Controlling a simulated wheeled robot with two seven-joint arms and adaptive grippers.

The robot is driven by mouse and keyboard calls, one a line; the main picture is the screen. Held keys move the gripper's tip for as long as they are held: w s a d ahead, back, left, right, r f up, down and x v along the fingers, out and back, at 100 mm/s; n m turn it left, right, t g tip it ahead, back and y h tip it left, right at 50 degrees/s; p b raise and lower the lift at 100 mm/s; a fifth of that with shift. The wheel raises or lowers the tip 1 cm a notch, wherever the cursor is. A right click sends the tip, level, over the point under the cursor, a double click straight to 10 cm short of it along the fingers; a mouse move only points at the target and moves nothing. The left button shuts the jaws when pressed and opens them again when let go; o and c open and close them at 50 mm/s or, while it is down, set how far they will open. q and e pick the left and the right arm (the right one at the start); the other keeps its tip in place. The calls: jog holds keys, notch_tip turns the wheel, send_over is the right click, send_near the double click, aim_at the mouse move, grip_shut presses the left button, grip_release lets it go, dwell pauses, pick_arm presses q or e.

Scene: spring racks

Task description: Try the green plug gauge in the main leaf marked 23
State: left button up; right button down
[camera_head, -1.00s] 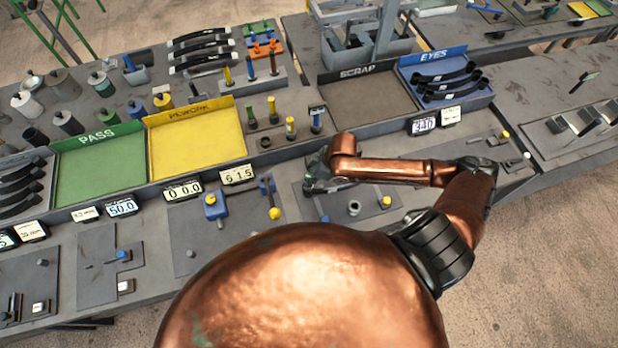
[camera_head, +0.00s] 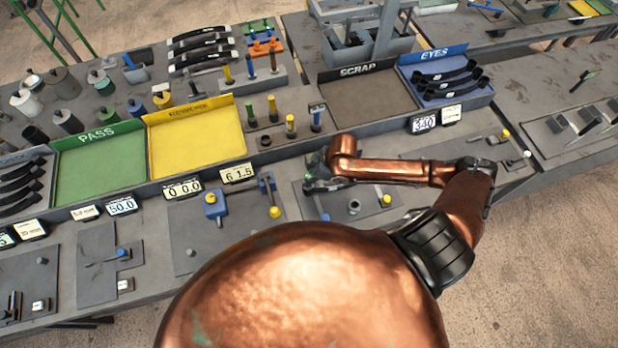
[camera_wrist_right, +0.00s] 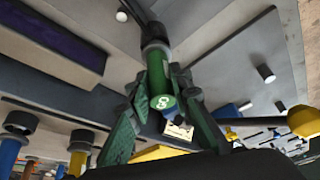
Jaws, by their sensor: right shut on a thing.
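My right gripper (camera_head: 314,178) is over the grey plate below the SCRAP tray in the head view. In the right wrist view its green fingers (camera_wrist_right: 165,105) are shut on the green plug gauge (camera_wrist_right: 158,75), whose near end has a pale round mark. A dark, round-ended part (camera_wrist_right: 154,36) lies just beyond the gauge; I cannot tell whether the two touch or whether the gauge is in an eye. Black leaves (camera_head: 445,80) lie in the blue EYES tray. I cannot read a 23 on any leaf. My left gripper is not in view.
The grey SCRAP tray (camera_head: 330,96), yellow tray (camera_head: 152,150) and green PASS tray (camera_head: 62,172) stand along the bench. Upright coloured gauges (camera_head: 290,126) stand behind the gripper. A small post (camera_head: 354,207) and a yellow-topped peg (camera_head: 387,200) are close in front.

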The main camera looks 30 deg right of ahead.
jog(key=shift+f, duration=0.7)
dwell(1.2)
jog(key=shift+r, duration=0.1)
jog(key=shift+r+p, duration=3.1)
jog(key=shift+p, duration=0.5)
jog(key=shift+r+p, duration=0.4)
jog(key=shift+r, duration=1.55)
